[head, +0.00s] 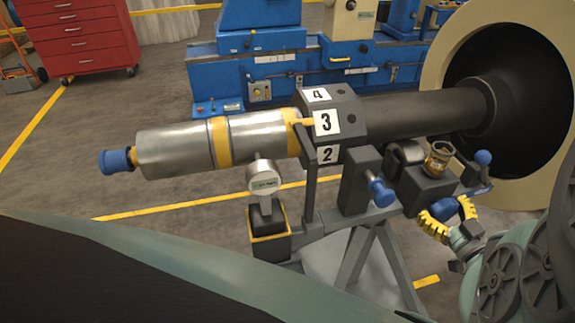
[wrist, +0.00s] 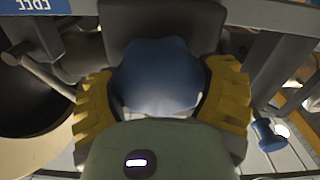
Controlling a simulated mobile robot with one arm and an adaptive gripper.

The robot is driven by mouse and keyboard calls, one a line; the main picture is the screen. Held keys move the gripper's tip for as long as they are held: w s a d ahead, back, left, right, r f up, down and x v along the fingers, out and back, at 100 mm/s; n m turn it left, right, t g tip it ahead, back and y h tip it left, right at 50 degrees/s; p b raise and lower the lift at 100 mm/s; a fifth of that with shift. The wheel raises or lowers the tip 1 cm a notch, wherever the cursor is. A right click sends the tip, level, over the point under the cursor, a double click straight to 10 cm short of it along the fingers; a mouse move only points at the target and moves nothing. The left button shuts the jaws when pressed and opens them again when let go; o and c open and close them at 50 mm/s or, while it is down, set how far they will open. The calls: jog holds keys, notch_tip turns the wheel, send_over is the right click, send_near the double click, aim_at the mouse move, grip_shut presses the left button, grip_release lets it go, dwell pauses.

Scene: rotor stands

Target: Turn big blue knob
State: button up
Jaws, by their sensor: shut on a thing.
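The big blue knob (wrist: 157,75) fills the middle of the wrist view, between the two yellow ribbed fingers of my gripper (wrist: 160,92). The fingers are shut on it from the left and right sides. In the head view the blue knob (head: 446,209) shows at the lower right, below the dark block of the stand, with the yellow fingers of my gripper (head: 449,214) beside it. The fingers hide part of the knob there.
A rotor stand holds a metal shaft (head: 180,148) with numbered faces. Smaller blue knobs sit at the shaft's left end (head: 118,162), on the stand's front (head: 382,192) and on a lever (head: 483,158). A wide round housing (head: 455,60) stands behind at right.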

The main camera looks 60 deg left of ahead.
dwell(0.4)
jog(key=o, duration=1.1)
jog(key=v, duration=1.2)
